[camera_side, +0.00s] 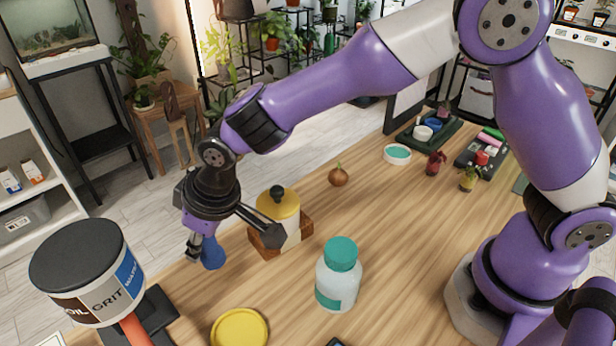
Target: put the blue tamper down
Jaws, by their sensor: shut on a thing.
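The blue tamper (212,253) is at the left part of the wooden table, below my gripper (222,241). My gripper points down and is shut on the tamper. The gripper hides the tamper's upper part. Its rounded blue lower end shows, close to the table's far left edge. I cannot tell whether it touches the tabletop or hangs just above it.
A yellow-lidded jar (283,208) in a wooden block stands just right of my gripper. A white bottle with a teal cap (339,275), a yellow dish (239,328) and a large grit tub (87,272) are nearer. The table (400,230) is clear at middle right.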

